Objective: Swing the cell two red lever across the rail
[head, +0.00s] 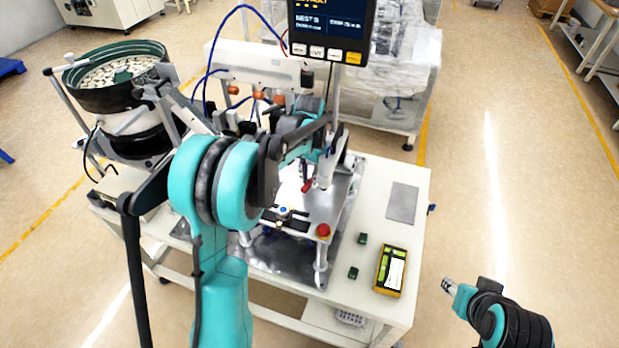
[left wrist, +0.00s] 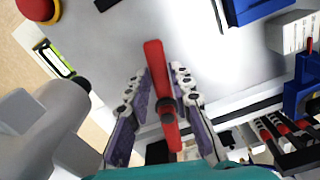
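The red lever (head: 307,186) shows small on the station in the head view, beside a white cylinder (head: 325,168). In the left wrist view the red lever (left wrist: 156,70) stands lengthwise in the middle, with a dark collar around it. My left gripper (left wrist: 161,72) has its fingers apart, one on each side of the lever, with a narrow gap visible on either side. In the head view my left gripper (head: 303,170) is at the lever and partly hidden by my arm. My right gripper (head: 448,286) is away from the table at lower right; its fingers are too small to judge.
A red button (head: 323,231) sits at the station's front corner. A yellow handheld device (head: 391,270), small green blocks (head: 363,238) and a grey plate (head: 402,202) lie on the white table. A bowl feeder (head: 117,98) stands left; a display (head: 330,22) hangs above.

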